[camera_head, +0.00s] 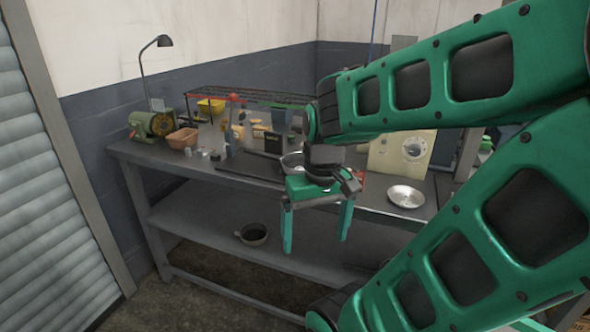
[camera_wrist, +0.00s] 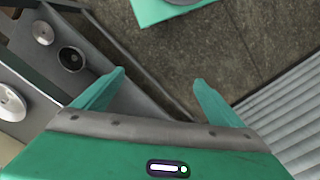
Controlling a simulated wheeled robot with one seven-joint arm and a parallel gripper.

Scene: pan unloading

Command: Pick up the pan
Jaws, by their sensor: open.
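My gripper (camera_head: 316,243) hangs in front of the workbench with its two green fingers apart, pointing down and empty. It also shows in the wrist view (camera_wrist: 159,78), with nothing between the fingers. A dark round pan-like vessel (camera_head: 252,235) sits on the bench's lower shelf, left of and beyond the fingers. In the wrist view a dark round vessel (camera_wrist: 72,59) lies left of the fingers, clear of them. A silvery round pan or bowl (camera_head: 292,161) stands on the bench top, partly hidden behind my gripper. I cannot tell which one is the task's pan.
The bench top (camera_head: 215,179) lies above the lower shelf (camera_head: 200,222). A shallow silver dish (camera_head: 406,196) lies at the right. A green machine (camera_head: 152,124), an orange bin (camera_head: 182,138) and a cream box with a dial (camera_head: 402,153) stand behind. Floor before the bench is clear.

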